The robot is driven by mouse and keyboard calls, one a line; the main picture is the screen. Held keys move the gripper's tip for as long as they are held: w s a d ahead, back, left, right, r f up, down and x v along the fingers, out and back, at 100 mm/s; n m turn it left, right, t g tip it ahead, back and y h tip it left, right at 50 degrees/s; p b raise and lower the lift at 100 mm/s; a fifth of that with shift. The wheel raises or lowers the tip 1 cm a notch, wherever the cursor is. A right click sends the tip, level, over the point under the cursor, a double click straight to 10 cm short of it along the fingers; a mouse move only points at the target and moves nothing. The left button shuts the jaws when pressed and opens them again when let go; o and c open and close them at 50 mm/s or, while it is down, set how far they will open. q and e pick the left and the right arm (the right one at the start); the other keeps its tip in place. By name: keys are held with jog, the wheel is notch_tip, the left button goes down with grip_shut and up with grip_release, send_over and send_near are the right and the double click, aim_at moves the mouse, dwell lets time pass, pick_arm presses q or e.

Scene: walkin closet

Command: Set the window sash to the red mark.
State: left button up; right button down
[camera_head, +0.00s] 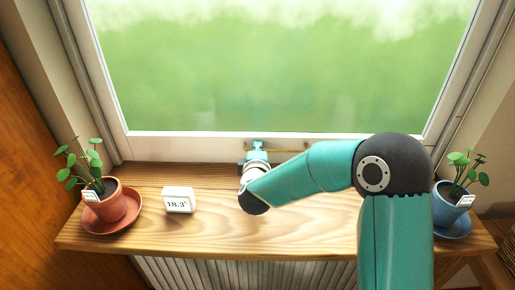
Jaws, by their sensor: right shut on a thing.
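The window sash (180,147) is a white frame around a large pane, with its bottom rail just above the wooden sill. A thin brass-coloured bar (291,150) runs along the bottom rail. My right gripper (257,147) is at the middle of this rail, at the bar, and is shut on it as far as I can see. Its fingertips are small and partly hidden by its own wrist. I cannot make out a red mark in this view. My left gripper is not in view.
A ribbed radiator (230,272) is below. The sill's middle is mostly clear.

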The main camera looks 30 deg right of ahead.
aim_at(258, 110)
notch_tip(258, 110, up, 12)
jog(key=p, duration=0.9)
jog(key=shift+f+p, duration=0.1)
jog(key=shift+p, duration=0.25)
jog(key=shift+f, duration=0.15)
jog(key=c, duration=1.6)
grip_release()
jog(key=shift+f, duration=0.1)
jog(key=shift+o, duration=0.2)
jog(key=shift+s+a, duration=0.15)
jog(key=v, duration=1.1)
jog(key=shift+s+a, duration=0.2)
jog(key=shift+s, duration=0.05)
jog(key=shift+f, duration=0.1)
